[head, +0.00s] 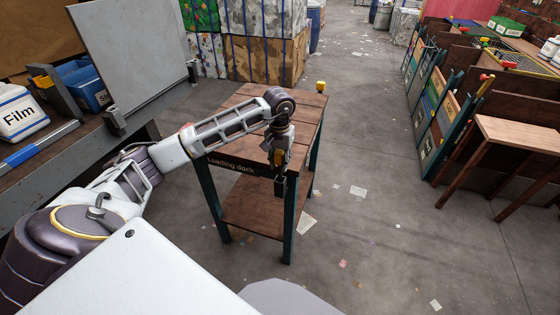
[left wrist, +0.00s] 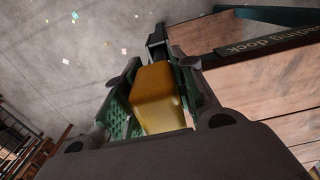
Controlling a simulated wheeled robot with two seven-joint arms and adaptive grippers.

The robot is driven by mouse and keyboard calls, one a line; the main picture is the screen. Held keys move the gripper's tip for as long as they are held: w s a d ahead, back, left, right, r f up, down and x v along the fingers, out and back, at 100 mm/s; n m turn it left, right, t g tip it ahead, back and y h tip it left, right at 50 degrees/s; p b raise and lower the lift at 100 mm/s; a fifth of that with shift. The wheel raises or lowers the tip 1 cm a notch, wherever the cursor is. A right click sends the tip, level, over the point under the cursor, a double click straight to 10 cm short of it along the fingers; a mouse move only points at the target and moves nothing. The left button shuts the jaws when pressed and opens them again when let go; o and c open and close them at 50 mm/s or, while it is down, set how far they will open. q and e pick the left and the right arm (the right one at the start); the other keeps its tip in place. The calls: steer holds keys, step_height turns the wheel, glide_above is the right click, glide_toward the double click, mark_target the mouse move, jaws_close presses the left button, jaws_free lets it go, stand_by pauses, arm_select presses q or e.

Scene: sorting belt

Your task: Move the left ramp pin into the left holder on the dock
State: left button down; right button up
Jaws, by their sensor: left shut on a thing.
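My left gripper (head: 278,160) is shut on a yellow block-like pin (left wrist: 160,97), over the near right corner of the loading dock (head: 245,110). The pin also shows in the head view as a small yellow patch (head: 277,157) between the fingers. A dark holder (head: 279,187) is at that dock corner, just below the gripper; part of it shows in the left wrist view (left wrist: 156,45) beyond the pin. The pin's lower end is hidden, so I cannot tell whether it is in the holder. My right gripper is not in view.
Another yellow piece (head: 320,87) stands at the dock's far right corner. A grey bench with a white Film bin (head: 20,112) is at left. Wooden stalls and a small table (head: 520,133) are at right. The floor between has scattered paper scraps but is otherwise clear.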

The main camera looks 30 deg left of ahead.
arm_select(q)
steer(key=shift+f+b, duration=0.9)
steer(key=shift+f, duration=0.3)
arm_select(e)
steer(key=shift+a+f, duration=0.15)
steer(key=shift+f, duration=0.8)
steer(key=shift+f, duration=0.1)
arm_select(q)
steer(key=shift+f+b, duration=0.4)
steer(key=shift+f, duration=0.25)
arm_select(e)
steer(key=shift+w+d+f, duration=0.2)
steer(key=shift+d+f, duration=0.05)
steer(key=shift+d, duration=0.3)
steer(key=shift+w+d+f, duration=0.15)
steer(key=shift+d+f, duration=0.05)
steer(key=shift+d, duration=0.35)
arm_select(q)
steer(key=shift+f+b, duration=0.2)
steer(key=shift+b, duration=0.1)
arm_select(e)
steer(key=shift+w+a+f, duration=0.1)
arm_select(q)
steer(key=shift+f, duration=0.35)
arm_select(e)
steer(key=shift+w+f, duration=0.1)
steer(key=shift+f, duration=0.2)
